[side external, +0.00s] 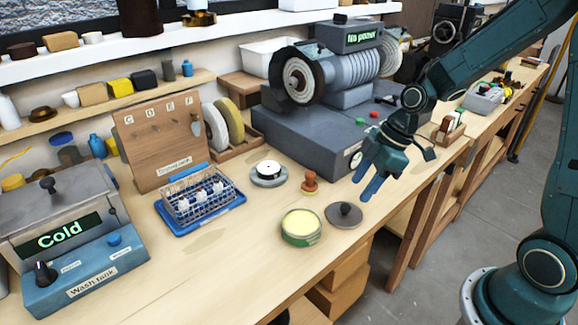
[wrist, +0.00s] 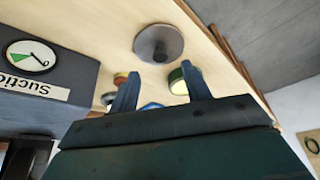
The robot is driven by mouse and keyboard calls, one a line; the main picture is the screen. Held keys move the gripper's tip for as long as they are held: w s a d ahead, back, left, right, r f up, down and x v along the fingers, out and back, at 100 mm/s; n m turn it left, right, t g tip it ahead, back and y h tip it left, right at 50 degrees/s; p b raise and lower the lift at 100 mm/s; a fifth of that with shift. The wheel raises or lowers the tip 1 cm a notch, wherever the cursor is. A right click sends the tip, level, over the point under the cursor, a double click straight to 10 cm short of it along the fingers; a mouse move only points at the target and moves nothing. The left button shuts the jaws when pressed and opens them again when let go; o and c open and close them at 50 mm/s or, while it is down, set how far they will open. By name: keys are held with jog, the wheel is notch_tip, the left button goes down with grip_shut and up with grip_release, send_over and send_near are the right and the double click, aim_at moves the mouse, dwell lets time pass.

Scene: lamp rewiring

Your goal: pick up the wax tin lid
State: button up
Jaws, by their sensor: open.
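The wax tin lid (side external: 343,215) is a dark grey disc with a small knob, lying near the front edge of the bench. It also shows in the wrist view (wrist: 158,43), beyond my fingertips. The open wax tin (side external: 301,227), green with pale yellow wax, stands just left of the lid; the wrist view shows part of it (wrist: 178,82) behind a finger. My gripper (side external: 368,186) is open and empty, above and to the right of the lid, apart from it. Its two blue fingers also show in the wrist view (wrist: 162,82).
A small orange-brown knobbed piece (side external: 310,183) and a round white-topped dish (side external: 268,173) stand behind the tin. A blue tray with a wire rack (side external: 203,198) is to the left. The grey buffing machine (side external: 310,130) stands behind. Bare bench lies left of the tin.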

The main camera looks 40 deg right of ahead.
aim_at(346, 207)
jog(key=shift+w+a+f, duration=0.15)
jog(key=shift+a+f, duration=0.05)
jog(key=shift+f, duration=0.4)
jog(key=shift+x, duration=2.6)
jog(key=shift+r, duration=0.1)
jog(key=shift+c, duration=0.5)
grip_shut()
